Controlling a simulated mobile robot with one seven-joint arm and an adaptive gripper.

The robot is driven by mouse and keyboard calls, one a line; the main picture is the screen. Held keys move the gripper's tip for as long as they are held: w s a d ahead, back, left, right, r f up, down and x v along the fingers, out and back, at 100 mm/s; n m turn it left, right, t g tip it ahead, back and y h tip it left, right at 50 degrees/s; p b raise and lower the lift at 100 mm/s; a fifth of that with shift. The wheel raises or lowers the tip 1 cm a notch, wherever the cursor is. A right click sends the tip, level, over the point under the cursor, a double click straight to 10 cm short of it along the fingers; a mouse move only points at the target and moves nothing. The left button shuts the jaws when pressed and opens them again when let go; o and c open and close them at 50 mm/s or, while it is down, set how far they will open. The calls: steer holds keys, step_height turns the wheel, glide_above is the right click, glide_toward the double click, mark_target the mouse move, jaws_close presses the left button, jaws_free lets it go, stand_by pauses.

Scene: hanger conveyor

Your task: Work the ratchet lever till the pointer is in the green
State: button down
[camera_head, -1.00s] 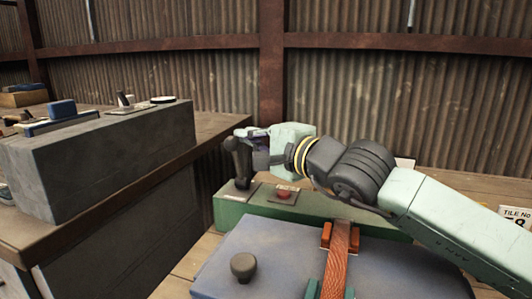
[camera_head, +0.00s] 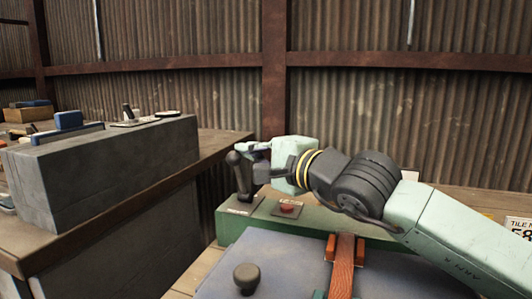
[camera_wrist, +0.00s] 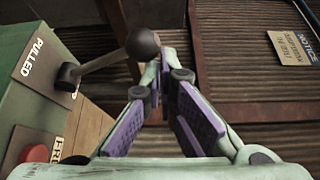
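The lever (camera_head: 241,176) is dark with a rounded knob and stands nearly upright on a green box (camera_head: 318,222). In the wrist view the lever's shaft (camera_wrist: 104,63) rises from a plate marked "PULLED" and ends in a dark ball knob (camera_wrist: 142,43). My gripper (camera_head: 259,149) is at the lever's upper part, from the right. In the wrist view my gripper (camera_wrist: 163,84) has its purple-padded fingers apart with a gap between them. The knob lies near the left fingertip; I cannot tell whether they touch. I see no pointer or green zone in either view.
A red button (camera_head: 288,208) sits on the green box beside the lever. In front is a blue-grey surface with a dark knob (camera_head: 247,278) and a brown strap (camera_head: 342,266). A grey block (camera_head: 105,165) stands on the left bench. A corrugated wall is behind.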

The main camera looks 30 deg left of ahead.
step_height(320, 180, up, 10)
steer(key=shift+f, duration=0.2)
stand_by(1.5)
